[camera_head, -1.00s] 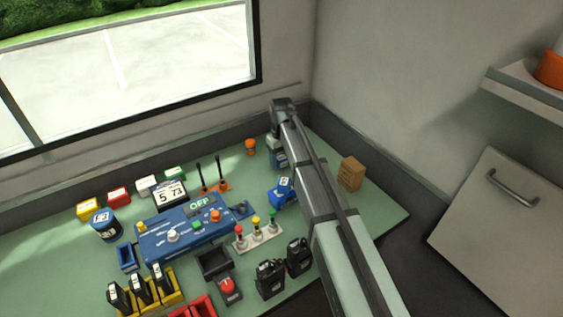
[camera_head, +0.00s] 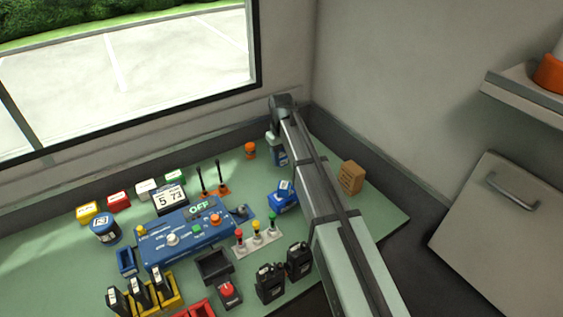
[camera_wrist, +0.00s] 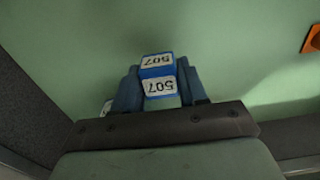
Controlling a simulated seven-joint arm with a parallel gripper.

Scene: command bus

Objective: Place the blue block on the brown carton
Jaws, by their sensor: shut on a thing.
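The blue block (camera_wrist: 157,66) has white labels reading 507. It sits between the two fingers of my gripper (camera_wrist: 159,88) in the wrist view, and the gripper is shut on it. In the head view the block (camera_head: 280,159) shows under my gripper (camera_head: 277,150), partly hidden by the arm, near the back right of the green table. I cannot tell whether it is clear of the table. The brown carton (camera_head: 351,177) stands upright to the right of my arm, near the table's right edge, with nothing on it.
A blue container (camera_head: 284,197) with a white label stands left of my arm. Walls border the back.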

